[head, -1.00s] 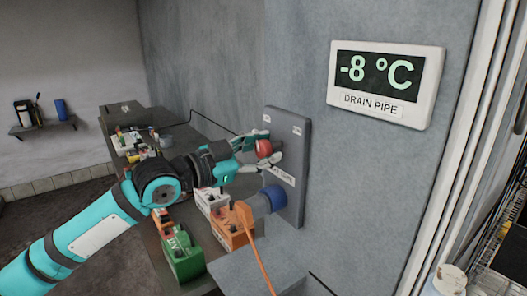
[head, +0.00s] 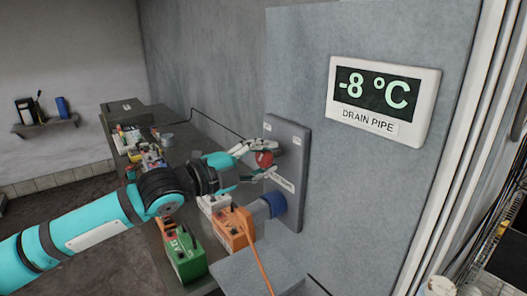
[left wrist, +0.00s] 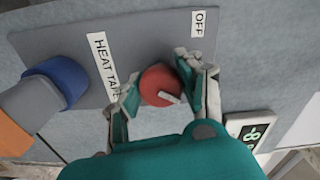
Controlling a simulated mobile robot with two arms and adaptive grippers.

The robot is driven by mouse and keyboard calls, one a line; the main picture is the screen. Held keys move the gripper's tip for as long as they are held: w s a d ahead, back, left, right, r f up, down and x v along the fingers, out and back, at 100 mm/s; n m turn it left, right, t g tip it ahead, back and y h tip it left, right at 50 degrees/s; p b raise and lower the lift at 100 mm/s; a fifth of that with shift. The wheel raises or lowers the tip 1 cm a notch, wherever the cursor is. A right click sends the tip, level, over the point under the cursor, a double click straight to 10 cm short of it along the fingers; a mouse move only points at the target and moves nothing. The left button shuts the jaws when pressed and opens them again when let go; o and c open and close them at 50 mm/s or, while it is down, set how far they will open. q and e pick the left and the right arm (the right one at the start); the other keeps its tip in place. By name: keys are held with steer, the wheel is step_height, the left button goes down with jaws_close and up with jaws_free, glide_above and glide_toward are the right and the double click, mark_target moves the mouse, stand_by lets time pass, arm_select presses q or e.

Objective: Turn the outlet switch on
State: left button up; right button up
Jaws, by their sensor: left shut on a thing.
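The outlet switch is a round red knob (head: 264,159) on an upright grey panel (head: 290,145). In the left wrist view the red knob (left wrist: 158,84) has a white pointer mark, directed toward the lower right. An "OFF" label (left wrist: 199,23) and a "HEAT TAPE" label (left wrist: 103,68) are on the panel. My left gripper (head: 262,160) is shut on the knob, with one finger on each side; the left wrist view also shows these fingers (left wrist: 160,88). The fingers hide part of the panel around the knob. My right gripper is not in view.
A temperature display (head: 384,100) reading -8 °C hangs to the right.

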arm_select(q)
steer(key=shift+m+p, duration=0.6)
steer(key=shift+m, duration=0.5)
steer(key=o, duration=1.2)
steer(key=v, duration=1.2)
